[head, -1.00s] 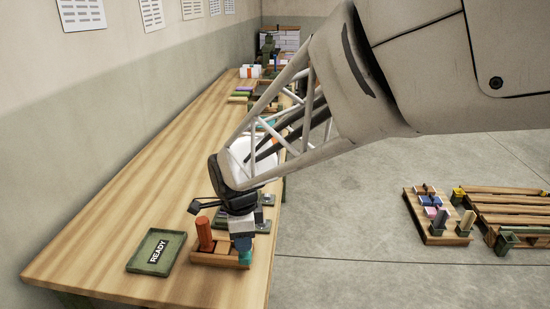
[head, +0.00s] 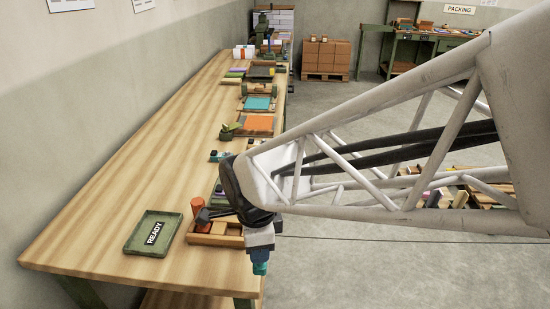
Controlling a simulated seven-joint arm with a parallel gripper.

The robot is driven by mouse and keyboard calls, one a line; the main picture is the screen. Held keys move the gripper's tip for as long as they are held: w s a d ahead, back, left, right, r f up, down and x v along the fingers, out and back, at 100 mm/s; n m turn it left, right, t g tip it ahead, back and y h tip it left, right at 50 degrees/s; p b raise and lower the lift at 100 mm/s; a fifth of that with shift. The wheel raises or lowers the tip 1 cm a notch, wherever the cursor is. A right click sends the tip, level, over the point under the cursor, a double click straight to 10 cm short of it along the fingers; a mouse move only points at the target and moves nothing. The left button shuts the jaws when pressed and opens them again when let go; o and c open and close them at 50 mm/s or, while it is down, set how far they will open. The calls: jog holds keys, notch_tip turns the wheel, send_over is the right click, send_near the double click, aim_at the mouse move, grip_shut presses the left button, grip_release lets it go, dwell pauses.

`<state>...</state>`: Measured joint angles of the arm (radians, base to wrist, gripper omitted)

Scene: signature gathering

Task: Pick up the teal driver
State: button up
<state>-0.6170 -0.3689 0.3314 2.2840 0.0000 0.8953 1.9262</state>
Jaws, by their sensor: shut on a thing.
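The teal driver (head: 260,268) hangs below my gripper (head: 260,257), near the right edge of the bench. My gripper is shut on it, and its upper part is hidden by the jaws. The wooden holder (head: 201,239) sits on the bench just left of my gripper. The driver appears clear of the holder.
A green tray marked READY (head: 135,246) lies left of the holder. Several trays, including an orange one (head: 257,123) and a teal one (head: 258,104), line the bench further back. The bench's left strip is clear. My arm hides part of a pallet at right.

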dwell(0.7)
jog(key=shift+w+a+r+n, duration=0.25)
jog(key=shift+w+a+n, duration=0.1)
jog(key=shift+w, duration=0.3)
jog(key=w+a+r+n, duration=0.1)
jog(key=w+a+n, duration=0.2)
jog(key=w, duration=0.5)
jog(key=w+a+r+n, duration=0.2)
jog(key=w+a+n, duration=0.1)
jog(key=w, duration=0.6)
jog(key=w+a+r+n, duration=0.2)
jog(key=w+a+n, duration=0.2)
jog(key=w, duration=0.5)
jog(key=shift+w+r+n, duration=0.2)
jog(key=shift+n, duration=0.15)
jog(key=shift+f, duration=0.3)
jog(key=shift+f, duration=3.3)
